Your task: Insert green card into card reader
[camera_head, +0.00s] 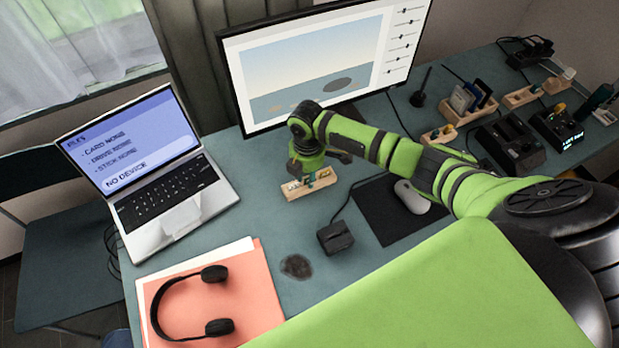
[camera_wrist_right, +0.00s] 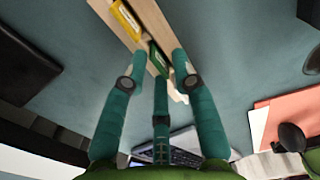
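A pale wooden holder (camera_head: 320,190) with small cards stands in the middle of the table. In the right wrist view, the holder (camera_wrist_right: 152,22) carries a yellow card (camera_wrist_right: 125,20) and a green card (camera_wrist_right: 157,59), with something white beside the green one. My right gripper (camera_head: 313,176) is low over the holder. In the wrist view, its fingers (camera_wrist_right: 160,67) are spread, with the green card between or just beyond their tips; contact cannot be told. A small black box with a cable (camera_head: 335,238), seemingly the card reader, stands in front of the holder. My left gripper is not in view.
A laptop (camera_head: 165,185) reading "CARD NONE" and "NO DEVICE" is at left. Headphones (camera_head: 215,327) lie on a salmon folder (camera_head: 262,300). A mouse (camera_head: 411,197) sits on a dark pad (camera_head: 378,222). A monitor (camera_head: 232,75) stands behind; wooden racks and black devices (camera_head: 510,140) are at right.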

